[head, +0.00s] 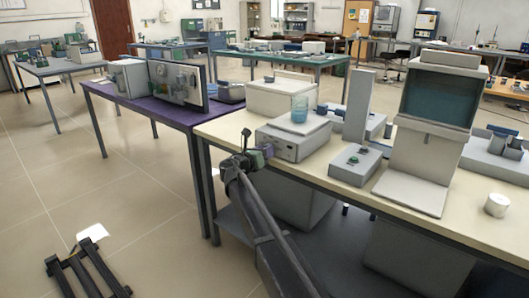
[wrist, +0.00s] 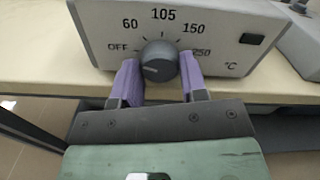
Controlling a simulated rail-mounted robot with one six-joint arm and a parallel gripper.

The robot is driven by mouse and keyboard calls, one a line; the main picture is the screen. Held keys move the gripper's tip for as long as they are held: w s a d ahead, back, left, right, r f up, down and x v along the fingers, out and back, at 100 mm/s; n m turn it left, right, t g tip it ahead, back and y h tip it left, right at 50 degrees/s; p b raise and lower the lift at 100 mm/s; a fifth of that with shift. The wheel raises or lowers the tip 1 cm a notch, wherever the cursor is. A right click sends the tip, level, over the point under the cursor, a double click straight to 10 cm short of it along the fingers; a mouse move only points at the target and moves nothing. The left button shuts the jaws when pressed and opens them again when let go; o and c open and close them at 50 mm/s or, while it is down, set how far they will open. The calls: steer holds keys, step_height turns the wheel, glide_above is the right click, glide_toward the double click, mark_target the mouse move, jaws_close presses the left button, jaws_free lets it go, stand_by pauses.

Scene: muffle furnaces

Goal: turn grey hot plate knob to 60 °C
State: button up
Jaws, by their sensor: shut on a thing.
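The grey hot plate (head: 293,139) stands on the bench's near-left edge, its front panel facing my arm. In the wrist view its panel (wrist: 88,25) carries a dial marked OFF, 60, 105, 150 and 250 °C. The dark grey knob (wrist: 160,61) sits under these marks. A pale line on the knob lies toward the left, on the OFF side. My gripper (wrist: 161,82) has purple fingers on the knob's left and right sides and is shut on it. In the head view my gripper (head: 263,155) is at the panel's left part, where it hides the knob.
A blue beaker (head: 299,109) stands on the hot plate. A purple table (head: 150,103) is to the left. The floor before the bench is open.

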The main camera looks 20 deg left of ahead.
steer(key=m, duration=0.6)
stand_by(0.5)
steer(key=o, duration=0.9)
steer(key=v, duration=1)
steer(key=shift+s+a, duration=0.15)
steer(key=shift+s, duration=0.25)
steer(key=shift+m, duration=0.3)
